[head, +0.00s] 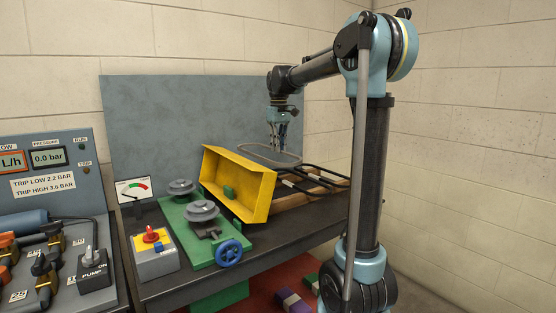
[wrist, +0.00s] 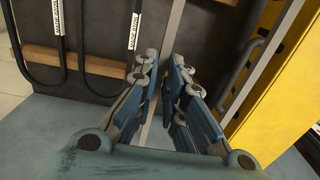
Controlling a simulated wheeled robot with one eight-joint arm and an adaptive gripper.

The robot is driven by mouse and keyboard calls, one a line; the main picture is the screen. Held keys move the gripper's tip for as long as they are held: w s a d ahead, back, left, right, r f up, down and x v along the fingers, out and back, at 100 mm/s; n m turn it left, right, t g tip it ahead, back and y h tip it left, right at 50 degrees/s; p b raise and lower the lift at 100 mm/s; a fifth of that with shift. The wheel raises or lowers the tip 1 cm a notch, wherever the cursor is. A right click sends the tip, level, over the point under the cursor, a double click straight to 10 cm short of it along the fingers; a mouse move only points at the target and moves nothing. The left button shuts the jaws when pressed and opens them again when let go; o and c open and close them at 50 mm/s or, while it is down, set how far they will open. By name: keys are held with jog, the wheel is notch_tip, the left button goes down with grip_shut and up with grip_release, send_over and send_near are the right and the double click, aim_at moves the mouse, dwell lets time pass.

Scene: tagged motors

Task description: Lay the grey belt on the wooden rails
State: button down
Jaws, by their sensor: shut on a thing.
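The grey belt (head: 258,148) is a thin oval loop, hanging in the air from my gripper (head: 277,143). In the wrist view my gripper (wrist: 168,80) is shut on one strand of the grey belt (wrist: 174,30), which runs up between the fingers. The belt's other strand crosses at right. The wooden rails (head: 292,199) lie on the bench to the right of the yellow guard, below the belt, and partly hidden. Black belts (head: 322,172) lie across them. A wooden rail (wrist: 95,64) and black belts with white labels (wrist: 60,30) also show in the wrist view.
The yellow guard (head: 238,152) stands close to the left of the rails, also at right in the wrist view (wrist: 262,110). A green base (head: 190,235) with two grey pulleys, a blue handwheel (head: 229,253) and a switch box (head: 156,262) stand further left. A blue-grey panel (head: 150,120) rises behind.

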jog(key=shift+s+f, duration=0.1)
jog(key=shift+f, duration=2.55)
jog(key=shift+f, duration=4.65)
jog(key=c, duration=1.6)
grip_release()
jog(key=shift+o, duration=0.2)
